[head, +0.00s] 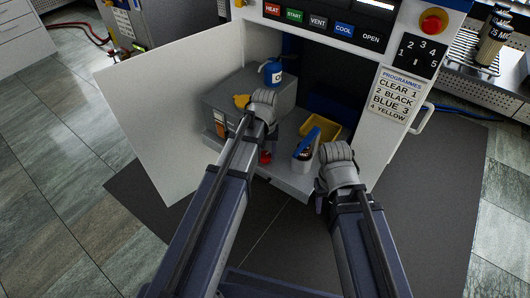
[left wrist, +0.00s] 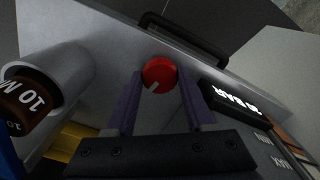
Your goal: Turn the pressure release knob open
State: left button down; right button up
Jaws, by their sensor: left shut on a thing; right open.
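The red knob (left wrist: 159,73), with a pale pointer mark, shows in the left wrist view between the two fingers of my left gripper (left wrist: 160,92). The fingers are shut on it. The mark points to the lower left of that view. In the head view a bit of red knob (head: 265,157) shows just below my left gripper (head: 263,138); the wrist hides the rest. My right gripper (head: 321,190) is open and empty at the front of the cabinet, apart from the knob; its fingers are mostly hidden by its wrist.
A white door (head: 160,120) stands open at left. Inside the cabinet are a grey box (head: 225,95), a blue container (head: 272,71), a yellow tray (head: 322,124) and a white holder (head: 301,160) with a dark bottle.

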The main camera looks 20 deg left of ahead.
aim_at(265, 155)
pick_arm(q)
jog(key=shift+n, duration=1.3)
jog(key=shift+c, duration=1.3)
grip_release()
jog(key=shift+r, duration=0.1)
notch_tip(265, 155, up, 8)
jog(key=p, duration=0.8)
jog(key=shift+f, duration=0.2)
